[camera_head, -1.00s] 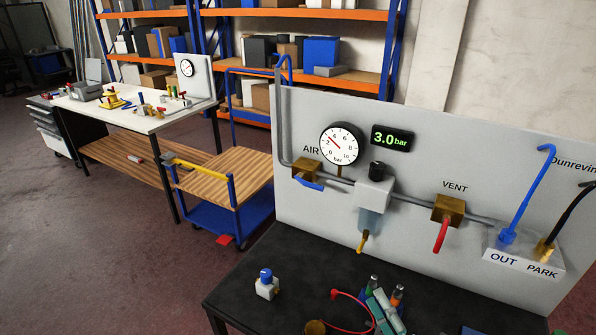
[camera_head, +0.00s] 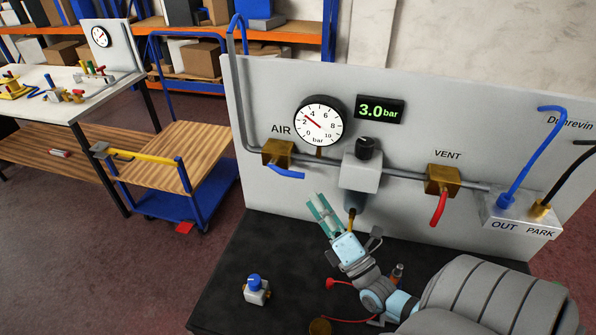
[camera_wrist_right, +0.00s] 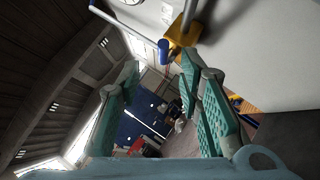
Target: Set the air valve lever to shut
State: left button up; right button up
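The air valve is a brass block (camera_head: 278,153) on the grey pipe under the word AIR, at the left of the panel. Its blue lever (camera_head: 290,174) points right and slightly down, roughly along the pipe. My right gripper (camera_head: 318,204) is below and right of the lever, pointing up toward the panel, apart from the lever. Its teal fingers are spread with nothing between them, also in the right wrist view (camera_wrist_right: 160,92). There the brass valve body (camera_wrist_right: 183,36) and a blue lever end (camera_wrist_right: 163,50) show beyond the fingers. My left gripper is out of view.
The panel (camera_head: 262,95) carries a gauge (camera_head: 319,121), a display (camera_head: 380,109) reading 3.0 bar, a regulator (camera_head: 360,172), a red VENT lever (camera_head: 438,208) and an OUT/PARK block (camera_head: 520,213). A small blue-topped part (camera_head: 256,289) stands on the black table (camera_head: 225,300).

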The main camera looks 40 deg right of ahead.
aim_at(296, 175)
jog(key=x, duration=0.5)
jog(key=f+x, duration=0.1)
jog(key=x, duration=0.2)
jog(key=shift+w+r, duration=0.15)
jog(key=shift+w, duration=0.2)
jog(key=shift+w+r, duration=0.3)
jog(key=shift+w, duration=0.05)
jog(key=shift+c, duration=0.4)
grip_shut()
